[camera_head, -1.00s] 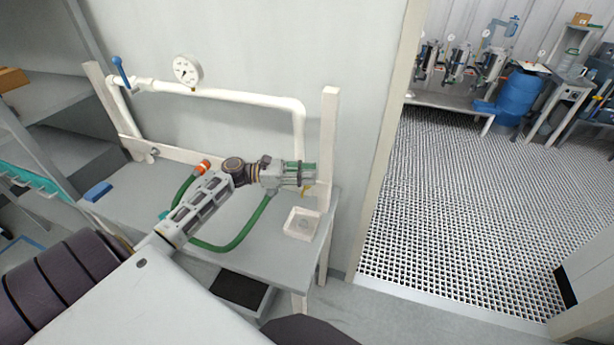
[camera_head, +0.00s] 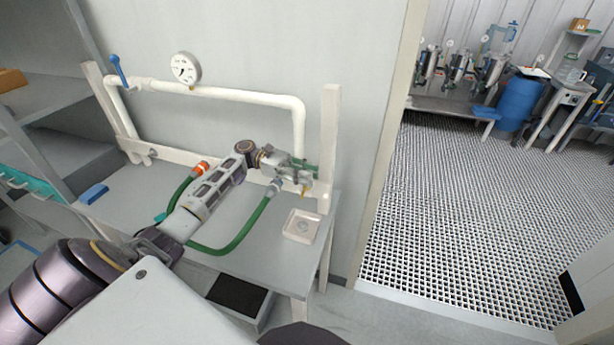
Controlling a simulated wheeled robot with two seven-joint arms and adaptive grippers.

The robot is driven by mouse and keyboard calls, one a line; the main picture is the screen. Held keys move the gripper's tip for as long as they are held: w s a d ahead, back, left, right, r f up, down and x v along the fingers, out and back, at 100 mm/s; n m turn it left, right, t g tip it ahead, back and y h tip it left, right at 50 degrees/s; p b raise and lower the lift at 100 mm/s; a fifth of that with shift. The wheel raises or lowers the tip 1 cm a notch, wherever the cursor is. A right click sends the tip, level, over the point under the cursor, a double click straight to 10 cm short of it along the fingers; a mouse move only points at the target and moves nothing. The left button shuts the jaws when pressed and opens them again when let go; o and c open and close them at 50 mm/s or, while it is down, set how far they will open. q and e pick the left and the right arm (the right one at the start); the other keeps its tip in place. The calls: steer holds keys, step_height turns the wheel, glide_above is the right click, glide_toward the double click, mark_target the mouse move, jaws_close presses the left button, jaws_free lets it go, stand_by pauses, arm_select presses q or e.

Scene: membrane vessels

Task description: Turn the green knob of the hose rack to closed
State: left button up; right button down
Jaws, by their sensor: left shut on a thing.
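The hose rack is a white pipe frame (camera_head: 225,95) on a grey bench against the wall. The green knob (camera_head: 311,166) is at the lower right end of the pipe, beside the right post. My left gripper (camera_head: 298,172) is shut on the green knob and hides most of it. A small yellow part (camera_head: 304,192) shows just below the gripper. A green hose (camera_head: 242,236) loops over the bench under my left arm, with an orange-ended fitting (camera_head: 201,168) at its other end. My right gripper is not in view.
A pressure gauge (camera_head: 186,68) and a blue lever (camera_head: 118,69) sit on the upper pipe. A small white tray (camera_head: 301,226) stands on the bench below the gripper. A blue block (camera_head: 93,194) lies at the bench's left. A doorway opens onto grating (camera_head: 450,220).

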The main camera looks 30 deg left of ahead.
arm_select(q)
steer(key=shift+m+g, duration=0.5)
steer(key=shift+g, duration=0.2)
steer(key=o, duration=1.1)
steer(key=shift+c, duration=0.2)
steer(key=shift+a, duration=0.1)
steer(key=shift+s+a, duration=0.1)
steer(key=shift+a, duration=5.8)
steer(key=shift+s+f, duration=0.1)
steer(key=shift+s, duration=0.1)
